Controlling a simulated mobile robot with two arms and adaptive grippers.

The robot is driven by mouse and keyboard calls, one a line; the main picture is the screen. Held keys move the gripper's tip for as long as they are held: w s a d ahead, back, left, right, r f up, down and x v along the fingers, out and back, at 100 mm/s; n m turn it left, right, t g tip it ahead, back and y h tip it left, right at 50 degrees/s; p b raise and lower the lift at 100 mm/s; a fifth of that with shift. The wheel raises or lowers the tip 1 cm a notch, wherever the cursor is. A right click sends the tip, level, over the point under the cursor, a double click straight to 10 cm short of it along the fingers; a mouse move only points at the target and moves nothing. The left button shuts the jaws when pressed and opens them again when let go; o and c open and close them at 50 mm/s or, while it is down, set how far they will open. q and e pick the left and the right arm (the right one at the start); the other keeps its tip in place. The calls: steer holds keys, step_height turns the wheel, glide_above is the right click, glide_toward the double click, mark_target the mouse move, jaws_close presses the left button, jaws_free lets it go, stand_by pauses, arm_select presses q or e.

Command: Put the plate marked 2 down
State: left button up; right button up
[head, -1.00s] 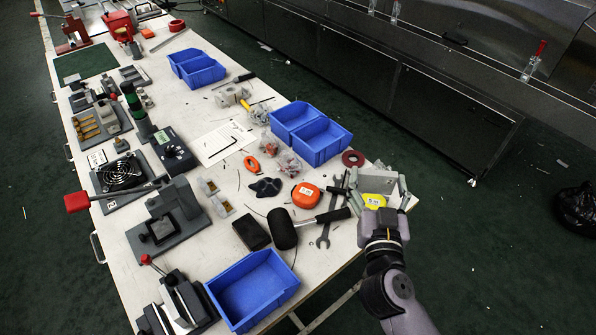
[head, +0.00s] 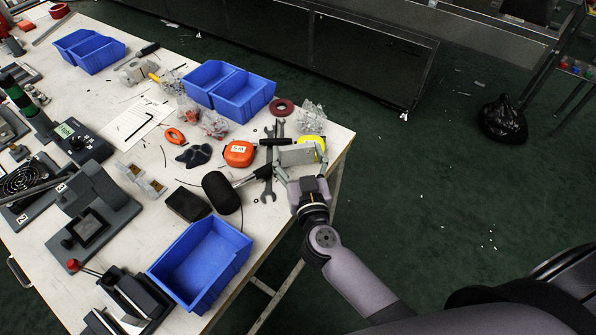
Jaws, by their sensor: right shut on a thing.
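My right gripper (head: 299,166) is shut on a flat grey plate (head: 297,155) near the right corner of the workbench. No number can be read on the plate from here. The plate covers part of a yellow tape measure (head: 316,142) behind it. I cannot tell whether the plate touches the bench or hangs just above it. My left gripper is not in view.
The workbench (head: 288,215) has spanners (head: 268,185), an orange tape measure (head: 239,153) and a black mallet (head: 221,192) left of the plate. A red ring (head: 282,107) and bagged parts (head: 311,117) lie behind. A blue bin (head: 201,265) stands in front. The bench edge is close.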

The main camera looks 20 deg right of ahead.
mark_target(297, 163)
step_height(297, 163, down, 4)
steer(key=b, duration=0.2)
steer(key=shift+f+b, duration=0.15)
steer(key=shift+b, duration=0.15)
steer(key=o, duration=1.3)
steer(key=shift+f, duration=0.1)
steer(key=shift+o, duration=0.2)
